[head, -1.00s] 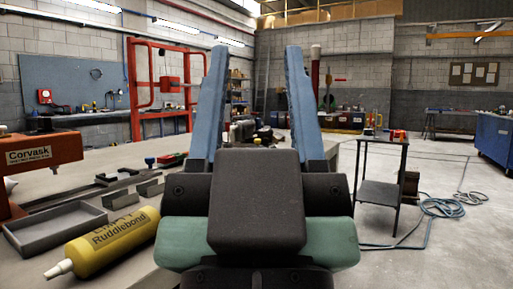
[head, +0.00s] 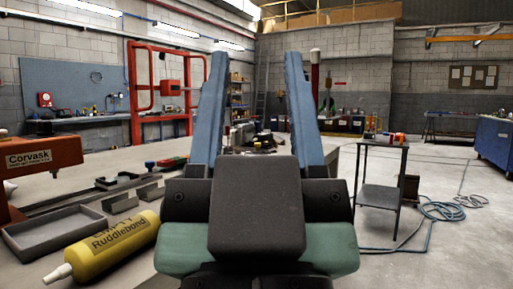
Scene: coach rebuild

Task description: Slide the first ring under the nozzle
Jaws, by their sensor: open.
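My gripper (head: 255,56) fills the middle of the head view, its two blue fingers upright in the picture and wide apart, with nothing between them. An orange-brown machine marked Corvask (head: 42,158) stands at the left edge, partly cut off. A small pale tip (head: 9,187) shows under it and may be the nozzle. A yellow bottle (head: 112,246) marked Ruddlebond, with a white spout, lies on the bench to the left of my gripper. I cannot make out a ring; my gripper hides part of the bench.
On the bench (head: 190,188) are an empty grey tray (head: 58,243), small grey angled pieces (head: 120,203) and a dark bracket (head: 118,180). A small side table (head: 379,187) stands right, with a blue hose (head: 440,209) on the floor. A red frame (head: 132,90) stands behind.

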